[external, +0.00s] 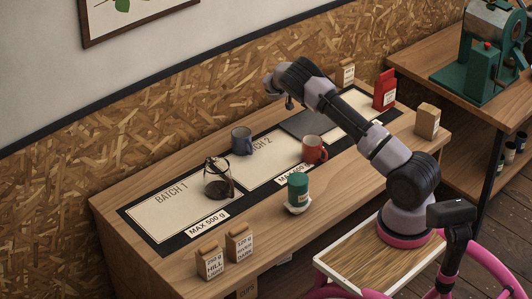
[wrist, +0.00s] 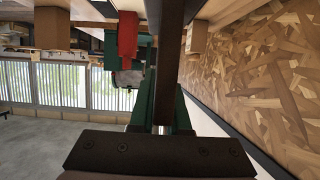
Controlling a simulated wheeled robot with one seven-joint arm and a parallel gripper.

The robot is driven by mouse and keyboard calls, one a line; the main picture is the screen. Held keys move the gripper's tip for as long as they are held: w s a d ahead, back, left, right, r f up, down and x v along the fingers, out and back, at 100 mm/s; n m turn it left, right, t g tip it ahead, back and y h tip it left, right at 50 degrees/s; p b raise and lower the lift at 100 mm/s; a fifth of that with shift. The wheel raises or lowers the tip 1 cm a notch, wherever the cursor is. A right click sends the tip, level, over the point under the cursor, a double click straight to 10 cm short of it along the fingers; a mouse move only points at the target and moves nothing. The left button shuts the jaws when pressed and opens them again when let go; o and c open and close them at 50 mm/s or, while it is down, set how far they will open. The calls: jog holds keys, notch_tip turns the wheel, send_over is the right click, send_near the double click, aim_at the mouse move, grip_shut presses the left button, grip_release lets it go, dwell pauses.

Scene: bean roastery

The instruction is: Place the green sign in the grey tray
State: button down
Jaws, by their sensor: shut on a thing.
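My gripper (external: 283,101) is high over the back of the bench, near the wall, to the left of and above the grey tray. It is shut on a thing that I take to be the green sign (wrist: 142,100). In the wrist view dark green surfaces show at the jaws, beside a dark upright bar; the sign's face and outline are hidden. The grey tray (external: 304,126) lies flat on the board at the back of the bench and looks empty, partly hidden by my arm.
A blue mug (external: 241,140), a red mug (external: 314,149), a glass carafe (external: 218,180) and a green canister (external: 298,188) stand on the bench. A red bag (external: 385,89) and a brown bag (external: 427,121) stand at right, two more bags (external: 210,261) front left. The wall is close behind.

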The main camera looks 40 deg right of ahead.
notch_tip(320, 180, down, 10)
jog(key=shift+r, duration=0.1)
dwell(0.4)
jog(key=c, duration=0.9)
grip_release()
